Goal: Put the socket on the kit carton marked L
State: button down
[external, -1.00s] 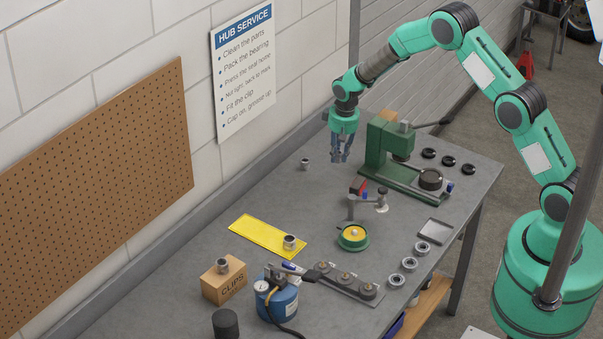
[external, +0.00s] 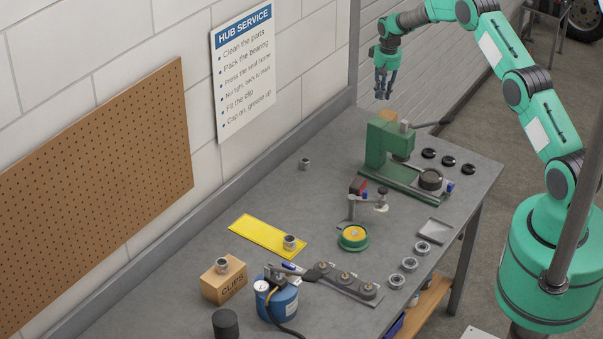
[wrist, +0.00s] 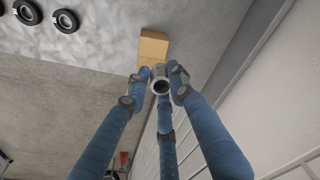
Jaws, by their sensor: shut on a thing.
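My gripper (external: 386,92) is high above the far end of the bench, past the green press. In the wrist view, its blue fingers (wrist: 160,80) are shut on a grey socket (wrist: 160,87) with a dark round opening. A brown carton (wrist: 153,46) lies below and beyond the fingertips in that view. A carton shows partly behind the press in the external view (external: 388,115). No letter L is readable on it. Other socket-like parts stand on the CLIPS carton (external: 230,286), on the yellow mat (external: 262,233), and on the bare bench (external: 304,163).
The green press (external: 377,145) stands near the far carton and hides part of it. Black rings (external: 448,160) lie to its right. A small stand (external: 352,208), a blue canister (external: 283,303) and a row of parts are nearer. The wall (external: 300,60) runs along the left.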

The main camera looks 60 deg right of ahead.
aim_at(384, 98)
jog(key=shift+s+d+r, duration=0.1)
jog(key=shift+d, duration=0.25)
jog(key=shift+f+p, duration=0.4)
jog(key=shift+f, duration=2.55)
jog(key=shift+f+p, duration=0.35)
jog(key=shift+f, duration=1.75)
jog(key=shift+f, duration=0.1)
jog(key=c, duration=1.5)
grip_release()
